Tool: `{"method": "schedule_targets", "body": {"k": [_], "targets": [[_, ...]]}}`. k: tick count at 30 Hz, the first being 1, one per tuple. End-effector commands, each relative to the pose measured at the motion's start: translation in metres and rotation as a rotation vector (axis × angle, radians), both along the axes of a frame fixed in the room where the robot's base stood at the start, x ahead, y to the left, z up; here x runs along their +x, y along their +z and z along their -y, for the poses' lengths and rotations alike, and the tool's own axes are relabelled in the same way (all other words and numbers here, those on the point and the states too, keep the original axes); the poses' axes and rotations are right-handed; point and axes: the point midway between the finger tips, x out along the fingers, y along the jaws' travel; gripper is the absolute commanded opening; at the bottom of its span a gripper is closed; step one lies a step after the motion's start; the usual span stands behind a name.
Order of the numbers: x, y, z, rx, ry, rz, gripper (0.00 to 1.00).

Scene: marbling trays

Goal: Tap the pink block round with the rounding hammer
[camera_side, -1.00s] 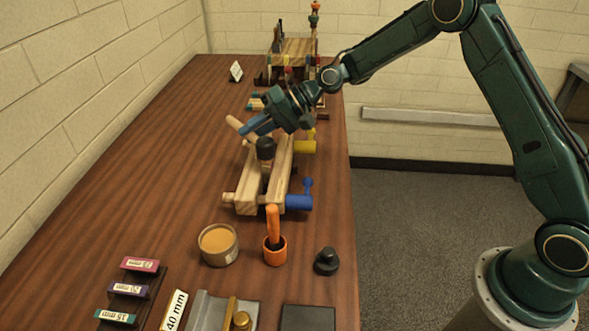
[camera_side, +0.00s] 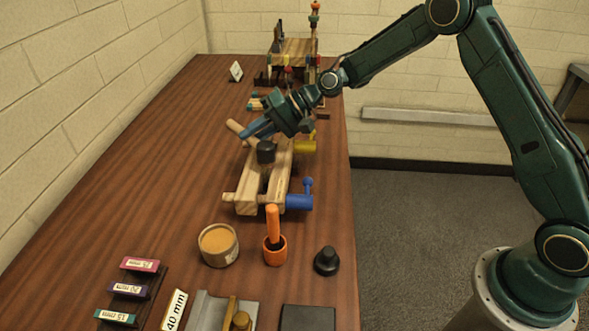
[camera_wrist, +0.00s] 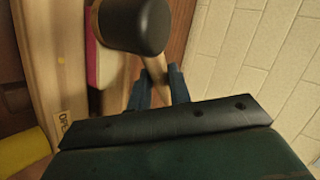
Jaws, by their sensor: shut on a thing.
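My gripper (camera_side: 258,129) is shut on the rounding hammer's pale wooden handle (camera_side: 237,129). The hammer's black head (camera_side: 265,152) is over the wooden vise (camera_side: 246,190), between the gripper and the vise's near end. In the wrist view my blue fingers (camera_wrist: 160,88) close on the handle and the black head (camera_wrist: 135,27) fills the top. A pink strip (camera_wrist: 92,60), likely the pink block's side, shows left of the head beside a vise jaw. The head covers part of the block. I cannot tell whether they touch. The block is hidden in the side view.
The vise has a yellow handle (camera_side: 304,146) and a blue handle (camera_side: 299,202). In front stand a tan-filled round tub (camera_side: 218,246), an orange cup (camera_side: 275,251) with an orange-handled tool, and a black knob-topped piece (camera_side: 326,262). The table's left side is clear.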

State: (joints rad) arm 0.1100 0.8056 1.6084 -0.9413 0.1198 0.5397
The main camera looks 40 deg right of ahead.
Motion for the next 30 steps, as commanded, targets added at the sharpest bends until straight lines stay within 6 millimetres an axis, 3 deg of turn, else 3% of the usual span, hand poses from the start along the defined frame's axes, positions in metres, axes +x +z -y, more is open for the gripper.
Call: {"method": "schedule_targets", "body": {"k": [20,30], "targets": [[0.001,0.016,0.000,0.003,0.000,0.006,0.00],[0.001,0.038,0.000,0.003,0.001,0.006,0.00]]}}
